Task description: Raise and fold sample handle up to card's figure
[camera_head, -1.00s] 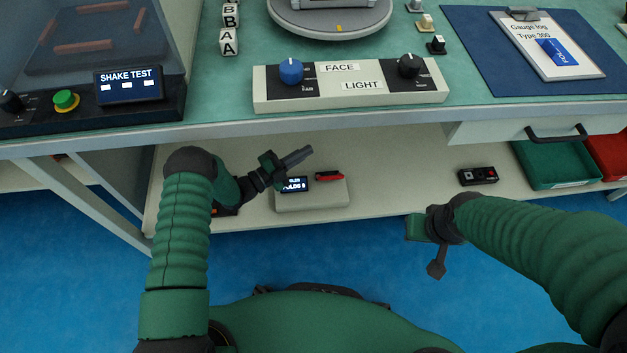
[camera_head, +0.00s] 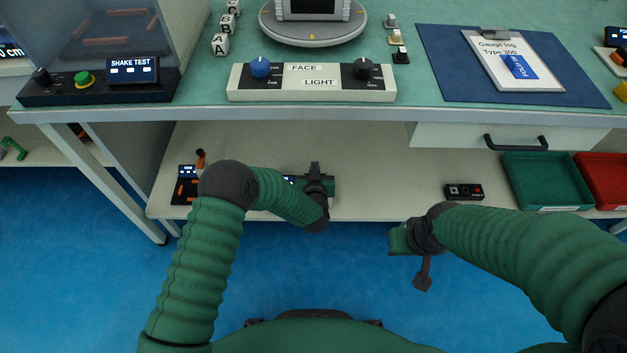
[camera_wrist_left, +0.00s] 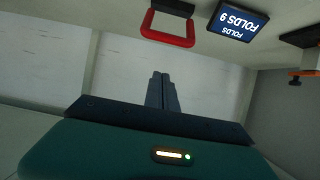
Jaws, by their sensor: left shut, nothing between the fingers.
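The red U-shaped handle (camera_wrist_left: 168,38) hangs from a dark mount in the left wrist view; the head view hides it behind my left arm. Beside it a screen (camera_wrist_left: 239,21) reads FOLDS upside down, with a figure that could be 6 or 9. My left gripper (camera_head: 315,168) is over the lower shelf; its fingers (camera_wrist_left: 162,78) are shut and empty, apart from the handle in the picture. A blue card (camera_head: 520,66) lies on the clipboard; its figure is too small to read. My right gripper (camera_head: 422,280) is in front of the shelf, its jaw state unclear.
On the lower shelf (camera_head: 385,180) stand an orange-levered device (camera_head: 187,184), a small black box (camera_head: 463,191), a green bin (camera_head: 546,181) and a red bin (camera_head: 606,180). The bench edge (camera_head: 330,113) and drawer handle (camera_head: 516,142) overhang it.

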